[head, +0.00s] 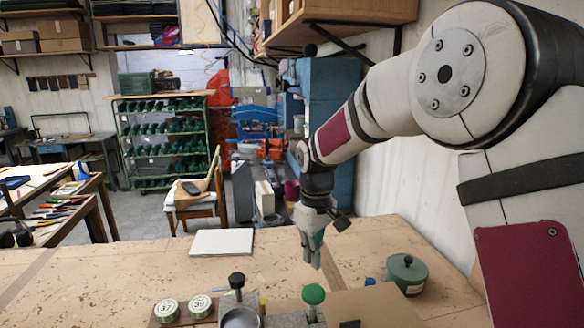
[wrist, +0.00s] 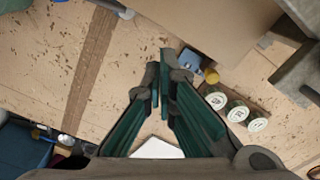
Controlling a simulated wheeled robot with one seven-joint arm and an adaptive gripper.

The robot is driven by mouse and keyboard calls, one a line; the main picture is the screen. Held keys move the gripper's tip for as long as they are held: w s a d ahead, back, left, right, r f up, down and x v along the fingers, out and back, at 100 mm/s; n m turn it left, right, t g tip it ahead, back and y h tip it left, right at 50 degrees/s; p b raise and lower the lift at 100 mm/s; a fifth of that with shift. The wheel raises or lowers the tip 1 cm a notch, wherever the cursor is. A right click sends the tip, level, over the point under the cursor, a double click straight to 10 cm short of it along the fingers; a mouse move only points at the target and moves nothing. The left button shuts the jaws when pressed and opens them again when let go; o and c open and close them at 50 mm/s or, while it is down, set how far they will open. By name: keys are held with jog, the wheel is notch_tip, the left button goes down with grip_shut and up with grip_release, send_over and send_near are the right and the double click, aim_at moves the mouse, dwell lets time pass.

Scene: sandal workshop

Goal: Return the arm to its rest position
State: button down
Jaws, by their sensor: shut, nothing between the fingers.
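My gripper (head: 312,258) hangs over the workbench (head: 130,275), pointing down, with nothing in it. In the head view my arm reaches in from the right and bends down to it. In the wrist view my gripper (wrist: 160,84) shows its dark fingers with green inner pads, the tips close together. The gripper is shut and empty, above bare wood.
A green-knobbed device (head: 313,294), a dark-knobbed device (head: 237,280), numbered tins (head: 167,310) and a lidded green pot (head: 407,274) stand at the bench front. A white board (head: 222,242) lies left of my gripper. A shelf (head: 345,18) hangs above.

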jog(key=s+d+r+m+t, duration=0.25)
jog(key=s+d+r, duration=0.35)
jog(key=s+r, duration=0.3)
jog(key=s+d+r+m+t, duration=0.1)
jog(key=s+d+r+m, duration=0.2)
jog(key=s+d+r, duration=0.5)
jog(key=s+f+m+t, duration=0.2)
jog(key=s, duration=1)
jog(key=shift+f+m, duration=0.25)
jog(key=shift+m, duration=0.1)
jog(key=c, duration=2.3)
grip_release()
